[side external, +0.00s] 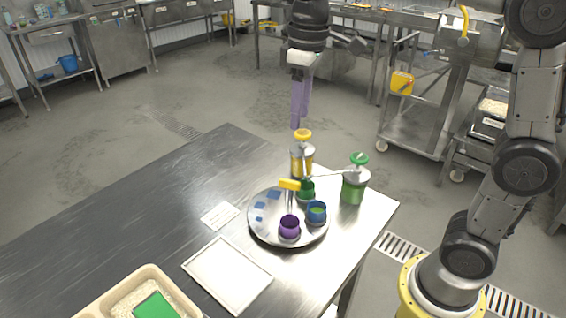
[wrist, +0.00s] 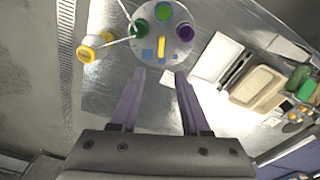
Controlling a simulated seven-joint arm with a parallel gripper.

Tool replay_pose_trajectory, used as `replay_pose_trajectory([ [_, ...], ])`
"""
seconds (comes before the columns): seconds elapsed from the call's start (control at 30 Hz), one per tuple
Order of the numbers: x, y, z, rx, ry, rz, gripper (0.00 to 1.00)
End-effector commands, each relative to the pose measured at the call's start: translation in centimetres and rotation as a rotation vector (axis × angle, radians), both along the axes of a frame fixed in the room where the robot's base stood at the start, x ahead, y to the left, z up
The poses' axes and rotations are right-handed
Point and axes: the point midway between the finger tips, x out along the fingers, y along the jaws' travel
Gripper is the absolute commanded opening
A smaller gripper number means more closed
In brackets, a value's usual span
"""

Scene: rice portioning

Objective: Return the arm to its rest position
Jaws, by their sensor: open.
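My gripper (side external: 300,122) hangs above the far side of the steel table in the side view, fingers pointing down, clear of everything. In the wrist view its two purple fingers (wrist: 160,75) are spread apart with nothing between them. Below is a round steel tray (side external: 258,233) holding a purple cup (side external: 289,227), a blue cup (side external: 316,212) with green inside, a dark green cup (side external: 306,190) and a yellow-handled tool (side external: 290,184). Blue square patches lie on the tray's left part.
A yellow-topped dispenser (side external: 302,158) and a green-topped dispenser (side external: 354,184) stand behind the tray. A white rectangular tray (side external: 228,274), a small card (side external: 220,215) and a beige bin (side external: 92,308) of rice with a green item lie nearer. The table's left part is clear.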

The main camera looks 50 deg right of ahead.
Motion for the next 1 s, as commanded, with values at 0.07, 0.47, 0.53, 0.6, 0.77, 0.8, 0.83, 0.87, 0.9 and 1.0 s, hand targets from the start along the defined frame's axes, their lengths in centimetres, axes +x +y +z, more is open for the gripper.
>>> replay_pose_trajectory([
  [0.07, -2.7, -0.5, 1.5, 0.003, -0.049, -0.013, 0.46],
  [0.47, -16.3, -2.2, -1.5, 0.040, -0.320, -0.175, 0.46],
  [0.53, -17.7, -2.3, -3.1, 0.049, -0.353, -0.208, 0.46],
  [0.6, -18.7, -2.4, -4.6, 0.059, -0.379, -0.236, 0.46],
  [0.77, -19.4, -2.4, -7.3, 0.074, -0.391, -0.284, 0.46],
  [0.8, -19.3, -2.4, -7.5, 0.077, -0.396, -0.295, 0.46],
  [0.83, -19.1, -2.4, -7.4, 0.081, -0.406, -0.301, 0.46],
  [0.87, -18.9, -2.4, -7.3, 0.083, -0.415, -0.306, 0.46],
  [0.9, -18.8, -2.4, -7.2, 0.086, -0.418, -0.311, 0.46],
  [1.0, -18.8, -2.4, -7.2, 0.086, -0.416, -0.312, 0.46],
])
